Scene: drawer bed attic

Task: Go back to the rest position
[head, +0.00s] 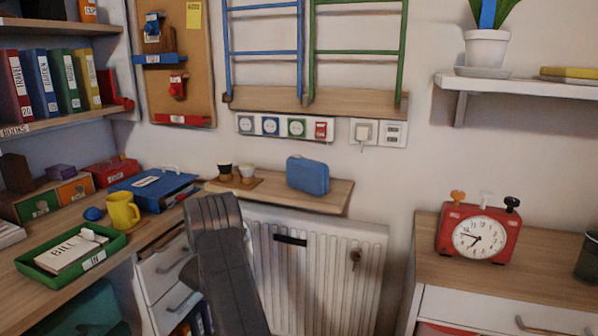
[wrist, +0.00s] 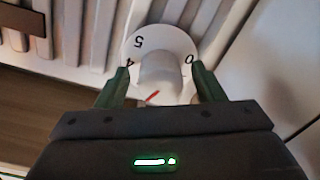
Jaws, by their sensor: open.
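In the wrist view a white round dial knob (wrist: 160,74) with black numbers, 5, 4 and 0 among them, sits between the two green fingers of my gripper (wrist: 161,78). A red mark shows below it. The fingers stand apart on either side of the knob; I cannot tell whether they touch it. In the head view my dark arm (head: 225,262) rises from the bottom in front of the white radiator (head: 320,275). It hides the left part of the radiator, and my gripper does not show clearly there.
A wooden shelf with a blue box (head: 307,175) and cups is above the radiator. The desk at left holds a green tray (head: 75,268), a yellow mug (head: 122,210) and a blue binder (head: 153,188). A red clock (head: 478,233) stands on the right cabinet (head: 540,270).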

